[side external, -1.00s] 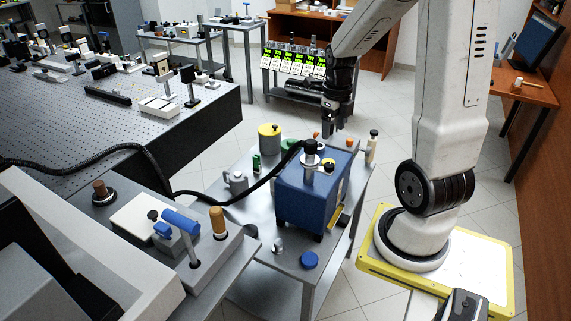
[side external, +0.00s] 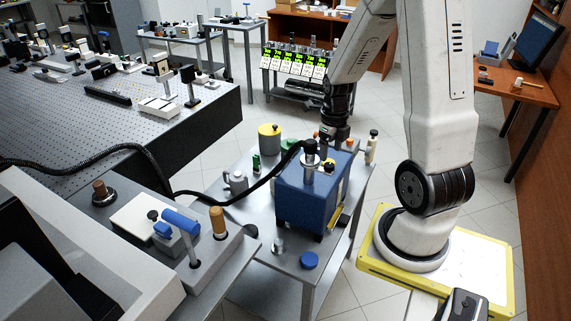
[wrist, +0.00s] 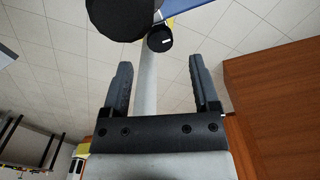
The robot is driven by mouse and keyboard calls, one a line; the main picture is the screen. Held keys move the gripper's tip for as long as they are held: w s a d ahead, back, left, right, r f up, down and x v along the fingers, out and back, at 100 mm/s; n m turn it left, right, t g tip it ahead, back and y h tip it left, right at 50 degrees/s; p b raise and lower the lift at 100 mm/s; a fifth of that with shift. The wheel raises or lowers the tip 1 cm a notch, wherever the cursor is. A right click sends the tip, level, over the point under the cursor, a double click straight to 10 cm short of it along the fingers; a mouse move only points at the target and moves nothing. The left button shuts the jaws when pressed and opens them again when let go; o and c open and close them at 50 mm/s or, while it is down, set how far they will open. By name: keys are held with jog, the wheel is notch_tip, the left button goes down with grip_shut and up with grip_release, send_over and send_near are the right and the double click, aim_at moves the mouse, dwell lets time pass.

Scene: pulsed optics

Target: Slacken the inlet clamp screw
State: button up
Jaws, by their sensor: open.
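The blue box (side external: 300,195) stands on the small grey table with a silver inlet fitting (side external: 318,178) on top. A black hose (side external: 262,188) runs to a black cap (side external: 310,146) on this fitting. A small dark knob, apparently the clamp screw (side external: 329,165), sits at the fitting's side. In the wrist view a black knob with a white mark (wrist: 160,39) lies just beyond my fingertips, beside a larger black round part (wrist: 118,12). My gripper (wrist: 160,64) is open, its fingers apart and empty.
A yellow-topped canister (side external: 269,140), a grey jug (side external: 236,183) and a blue disc (side external: 309,260) stand around the box. The optical table (side external: 150,130) lies to the left.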

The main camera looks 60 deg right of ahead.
aim_at(329, 165)
jog(key=shift+f, duration=2.25)
grip_shut()
